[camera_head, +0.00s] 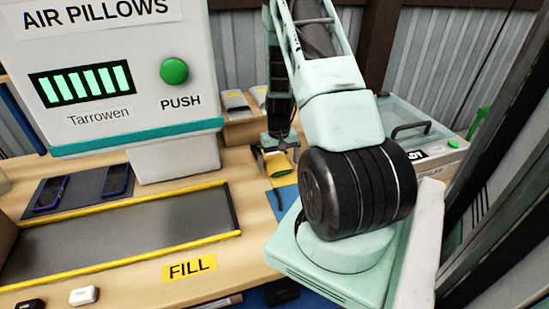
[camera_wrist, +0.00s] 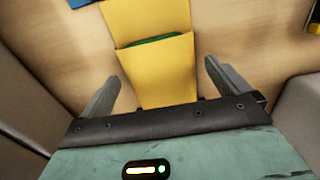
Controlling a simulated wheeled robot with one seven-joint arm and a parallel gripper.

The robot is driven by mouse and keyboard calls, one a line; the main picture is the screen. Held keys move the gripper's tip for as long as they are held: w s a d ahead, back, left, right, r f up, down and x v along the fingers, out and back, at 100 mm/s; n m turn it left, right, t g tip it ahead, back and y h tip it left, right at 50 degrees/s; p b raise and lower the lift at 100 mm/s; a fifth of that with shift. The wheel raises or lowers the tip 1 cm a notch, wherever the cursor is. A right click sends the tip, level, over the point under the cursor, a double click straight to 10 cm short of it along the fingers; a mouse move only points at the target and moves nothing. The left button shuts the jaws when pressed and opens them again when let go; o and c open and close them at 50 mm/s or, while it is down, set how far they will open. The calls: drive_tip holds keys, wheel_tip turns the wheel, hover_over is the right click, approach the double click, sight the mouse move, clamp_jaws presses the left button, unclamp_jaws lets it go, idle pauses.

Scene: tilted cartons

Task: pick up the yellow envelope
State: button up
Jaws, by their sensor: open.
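The yellow envelope (camera_wrist: 160,72) lies on the wooden table in the wrist view, with a dark green strip showing across its middle. Its near end lies between the two fingers of my gripper (camera_wrist: 165,88), which are apart, with a gap on each side. I cannot tell how high the fingers are above the table. In the head view the envelope (camera_head: 278,163) is a small yellow patch under and beside my gripper (camera_head: 272,156), partly hidden by it and by my arm.
A large white air pillow machine (camera_head: 125,80) stands at left. Before it is a grey yellow-edged bed (camera_head: 130,237). Two dark phone-like items (camera_head: 116,180) lie on a dark mat. A blue sheet (camera_head: 286,197) is near the envelope. A lidded machine (camera_head: 435,150) stands at right.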

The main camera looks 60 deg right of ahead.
drive_tip(key=shift+f, duration=0.35)
drive_tip(key=c, duration=0.9)
drive_tip(key=shift+r, duration=0.15)
